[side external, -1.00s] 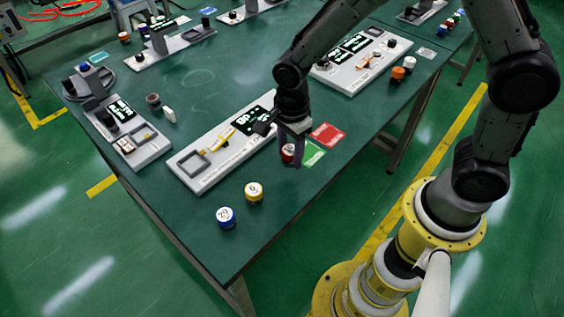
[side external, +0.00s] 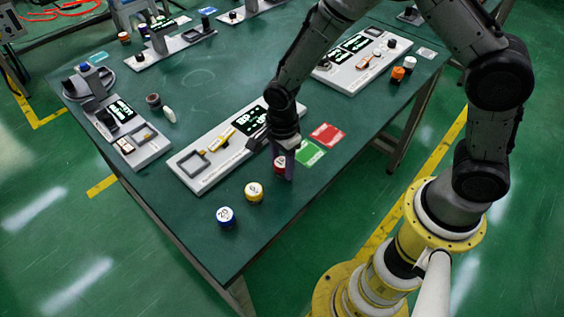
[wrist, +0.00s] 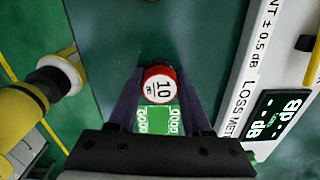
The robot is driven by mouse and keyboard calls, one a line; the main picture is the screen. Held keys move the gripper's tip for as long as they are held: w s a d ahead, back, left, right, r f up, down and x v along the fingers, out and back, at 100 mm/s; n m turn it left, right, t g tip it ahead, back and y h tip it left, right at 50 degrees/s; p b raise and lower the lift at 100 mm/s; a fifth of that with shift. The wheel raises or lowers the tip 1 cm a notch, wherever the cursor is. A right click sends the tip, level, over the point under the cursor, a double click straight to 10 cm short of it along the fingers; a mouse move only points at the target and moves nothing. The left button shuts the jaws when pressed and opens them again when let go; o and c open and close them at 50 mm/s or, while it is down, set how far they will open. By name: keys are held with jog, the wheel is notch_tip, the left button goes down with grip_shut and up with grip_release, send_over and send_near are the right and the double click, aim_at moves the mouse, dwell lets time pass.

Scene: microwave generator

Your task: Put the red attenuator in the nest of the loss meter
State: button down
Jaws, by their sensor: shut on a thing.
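The red attenuator (side external: 279,165) has a white top, marked 10 in the wrist view (wrist: 159,87). My gripper (side external: 285,170) is shut on it, with one finger on each side in the wrist view. I cannot tell how high its base is above the table. The loss meter (side external: 207,181) is the long light-grey unit left of my gripper, with a lit display at its far end. A dark square frame (side external: 193,165), which looks like the nest, lies at its near left end and appears empty. The meter's label and display also show at right in the wrist view (wrist: 250,95).
A yellow attenuator (side external: 253,192) and a blue attenuator (side external: 226,217) stand on the table in front of the meter. A green card (side external: 310,153) and a red card (side external: 327,135) lie right of my gripper. A smaller grey unit (side external: 128,135) stands left.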

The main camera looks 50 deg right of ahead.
aim_at(282, 163)
jog(key=shift+c, duration=1.7)
grip_release()
notch_tip(282, 163, up, 14)
jog(key=shift+s, duration=0.15)
jog(key=s+d+r+n+t, duration=0.2)
jog(key=s+d+r+n, duration=0.3)
jog(key=s+n, duration=0.4)
jog(key=s+d+r+n+t, duration=0.3)
jog(key=s+d+r+n, duration=0.3)
jog(key=s+r+n, duration=0.1)
jog(key=shift+s+n, duration=0.9)
jog(key=shift+n, duration=0.1)
jog(key=shift+o, duration=0.4)
jog(key=shift+s+d+f+n+t, duration=0.2)
jog(key=shift+s+n+t, duration=0.1)
jog(key=shift+s+n, duration=0.25)
